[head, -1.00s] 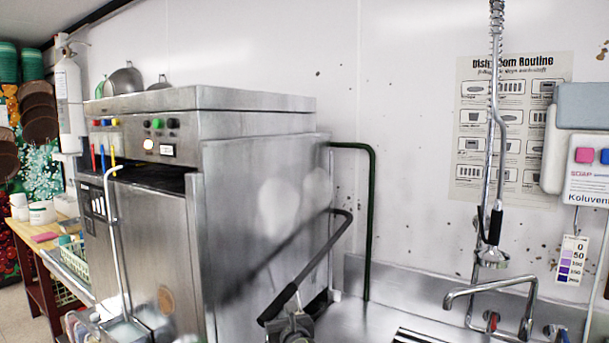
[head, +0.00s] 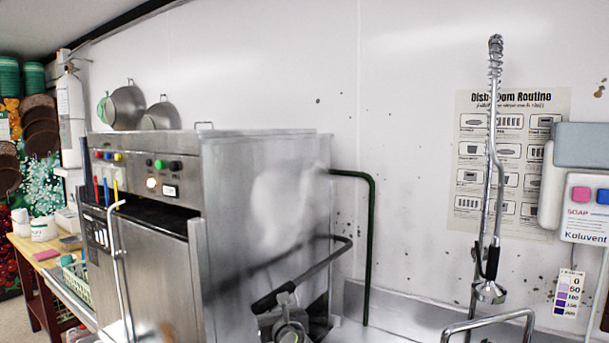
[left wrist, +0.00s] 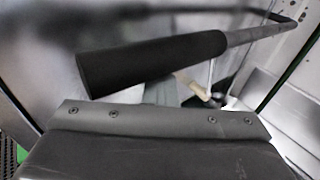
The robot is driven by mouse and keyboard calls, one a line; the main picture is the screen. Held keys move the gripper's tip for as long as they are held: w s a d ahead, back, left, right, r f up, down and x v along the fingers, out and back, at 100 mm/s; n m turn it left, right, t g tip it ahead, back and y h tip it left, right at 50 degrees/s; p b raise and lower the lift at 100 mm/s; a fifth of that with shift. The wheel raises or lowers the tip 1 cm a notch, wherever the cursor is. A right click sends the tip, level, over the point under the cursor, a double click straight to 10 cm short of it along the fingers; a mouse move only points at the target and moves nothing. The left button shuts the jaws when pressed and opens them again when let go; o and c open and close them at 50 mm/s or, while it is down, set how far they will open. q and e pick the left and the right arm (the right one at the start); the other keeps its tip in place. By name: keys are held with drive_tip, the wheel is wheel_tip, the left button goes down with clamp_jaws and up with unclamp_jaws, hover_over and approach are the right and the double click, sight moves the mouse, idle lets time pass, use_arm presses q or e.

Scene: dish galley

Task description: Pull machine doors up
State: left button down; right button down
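The steel dish machine (head: 165,250) stands left of centre in the head view. A vertical chrome bar (head: 117,260) runs down its front, below a dark slot under the control panel. A bent lever (head: 318,265) with a black grip (head: 272,298) sticks out at its right side, mirrored in the side panel. My left gripper (head: 289,328) is just under the black grip at the bottom edge. In the left wrist view the grip (left wrist: 150,62) lies just beyond the gripper's dark body. The fingertips cannot be made out, nor whether they touch the grip. My right gripper is not in view.
A green pipe (head: 370,250) rises right of the lever. A spray hose (head: 490,200), a faucet (head: 490,322) and a soap dispenser (head: 586,210) are farther right. Pans (head: 127,107) show at the machine's top. A wooden table (head: 40,250) stands at the far left.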

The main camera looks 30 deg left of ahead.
sight(273, 293)
use_arm(q)
wheel_tip(273, 293, up, 6)
drive_tip(key=p, duration=0.4)
drive_tip(key=shift+a, duration=0.1)
drive_tip(key=shift+r+b, duration=0.25)
drive_tip(key=shift+b, duration=0.05)
drive_tip(key=w+r, duration=0.5)
drive_tip(key=r, duration=0.7)
drive_tip(key=w+r, duration=0.4)
drive_tip(key=r, duration=0.8)
drive_tip(key=s+d+f, duration=0.1)
drive_tip(key=s+d, duration=0.5)
drive_tip(key=d, duration=0.2)
drive_tip(key=shift+s+d+f, duration=0.2)
drive_tip(key=shift+d+f, duration=0.05)
drive_tip(key=shift+f, duration=0.1)
drive_tip(key=shift+a, duration=0.1)
